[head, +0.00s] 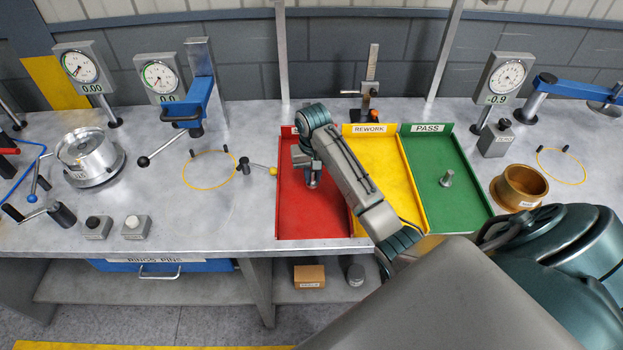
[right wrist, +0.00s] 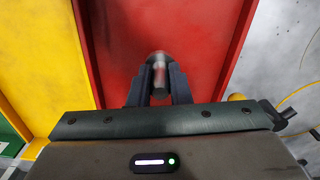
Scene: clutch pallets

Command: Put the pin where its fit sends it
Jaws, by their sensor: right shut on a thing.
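My right gripper (head: 311,178) reaches over the red tray (head: 290,215), and the right wrist view shows its two fingers (right wrist: 160,85) shut on a grey metal pin (right wrist: 158,65). The pin's rounded end sticks out beyond the fingertips, with red tray floor behind it. I cannot tell whether the pin touches that floor. The yellow tray (head: 408,200), labelled REWORK, is in the middle, and the green tray (head: 480,208), labelled PASS, is to its right. The red tray's label is mostly hidden by my arm. My left gripper is not in view.
Dial gauges (head: 82,68) stand at the back left, with another gauge (head: 502,78) at the right. A round metal fixture (head: 88,155) is at left. A brown bowl (head: 520,188) sits right of the green tray. A knobbed lever (head: 262,168) lies beside the red tray.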

